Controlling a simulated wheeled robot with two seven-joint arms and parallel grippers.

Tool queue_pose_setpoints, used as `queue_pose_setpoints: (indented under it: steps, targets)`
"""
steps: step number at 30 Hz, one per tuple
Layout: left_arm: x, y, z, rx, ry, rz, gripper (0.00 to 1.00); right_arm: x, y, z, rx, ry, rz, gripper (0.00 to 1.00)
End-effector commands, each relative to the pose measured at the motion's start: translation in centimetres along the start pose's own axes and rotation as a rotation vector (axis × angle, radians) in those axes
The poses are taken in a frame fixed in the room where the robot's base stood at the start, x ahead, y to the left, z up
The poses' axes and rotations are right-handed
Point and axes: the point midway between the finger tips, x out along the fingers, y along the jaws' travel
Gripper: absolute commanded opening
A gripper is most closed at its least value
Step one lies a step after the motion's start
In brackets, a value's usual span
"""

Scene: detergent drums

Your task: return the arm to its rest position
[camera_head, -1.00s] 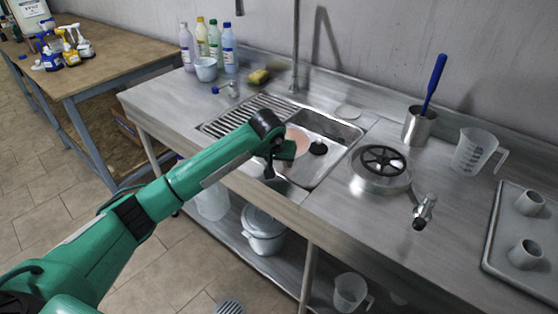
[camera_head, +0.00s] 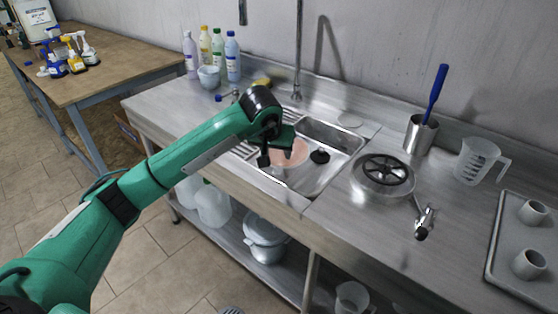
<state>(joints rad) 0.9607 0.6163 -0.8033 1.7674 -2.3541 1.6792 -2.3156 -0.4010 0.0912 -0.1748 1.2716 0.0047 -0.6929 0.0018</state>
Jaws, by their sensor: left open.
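My left arm is green and reaches in from the lower left of the head view. Its dark left gripper (camera_head: 277,154) is above the left part of the steel sink (camera_head: 335,135). The gripper is open and I see nothing held in it. A round pinkish item (camera_head: 293,153) lies in the sink behind the gripper and is partly hidden by it. A black round piece (camera_head: 320,156) is in the sink to its right. My right gripper is not in view.
A steel drum with a black wheel-like top (camera_head: 385,172), a tap (camera_head: 424,222), a steel cup with a blue-handled tool (camera_head: 420,133), a clear jug (camera_head: 478,161) and a tray with cups (camera_head: 497,245) are to the right. Bottles (camera_head: 232,57) and a bowl (camera_head: 209,77) stand at the back left.

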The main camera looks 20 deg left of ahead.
Motion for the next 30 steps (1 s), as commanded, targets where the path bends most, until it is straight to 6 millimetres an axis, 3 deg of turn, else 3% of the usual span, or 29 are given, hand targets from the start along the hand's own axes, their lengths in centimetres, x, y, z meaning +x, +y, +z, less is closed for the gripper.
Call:
queue_pose_setpoints:
  steps: [6,22,26,30]
  targets:
    - [-2.0,-0.1,0.0,0.0,0.0,-0.001,0.46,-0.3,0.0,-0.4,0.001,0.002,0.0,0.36]
    - [-2.0,0.4,0.2,-0.005,-0.003,0.016,0.46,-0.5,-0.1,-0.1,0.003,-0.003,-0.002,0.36]
    - [-1.2,3.5,1.8,-0.055,-0.023,0.155,0.46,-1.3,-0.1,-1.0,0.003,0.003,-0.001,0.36]
    - [-1.1,10.3,5.4,-0.218,-0.106,0.475,0.46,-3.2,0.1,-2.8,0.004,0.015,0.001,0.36]
